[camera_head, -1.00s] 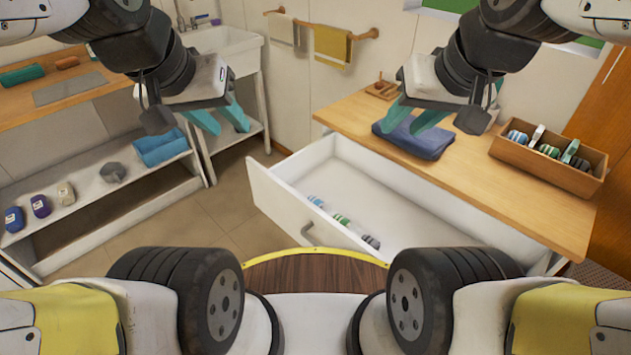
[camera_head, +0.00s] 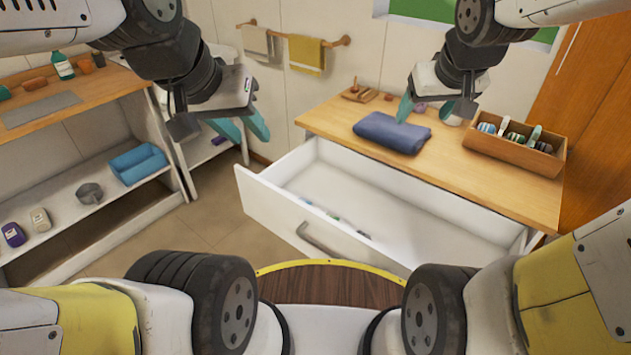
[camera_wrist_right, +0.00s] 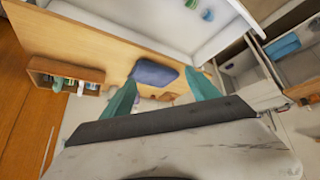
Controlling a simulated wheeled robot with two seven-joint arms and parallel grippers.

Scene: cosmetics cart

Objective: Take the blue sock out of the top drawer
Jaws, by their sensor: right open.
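The top drawer (camera_head: 425,215) of the wooden-topped cabinet is pulled open, with its white front and handle (camera_head: 318,243) towards me. Several small rolled items (camera_head: 336,218) lie along the inside of the front, mostly hidden by it. I cannot tell for sure which is the blue sock; a teal-blue roll (camera_wrist_right: 208,14) shows in the drawer in the right wrist view. My left gripper (camera_head: 240,128) is open and empty, up to the left of the drawer. My right gripper (camera_head: 425,108) is open and empty, seen in front of the cabinet top; it also shows in the wrist view (camera_wrist_right: 162,92).
A folded blue towel (camera_head: 392,132) and a wooden box (camera_head: 515,152) with several rolls and bottles are on the cabinet top (camera_head: 470,185). A shelf unit (camera_head: 90,225) with a blue bin (camera_head: 138,163) stands at left. Floor (camera_head: 215,215) between is clear.

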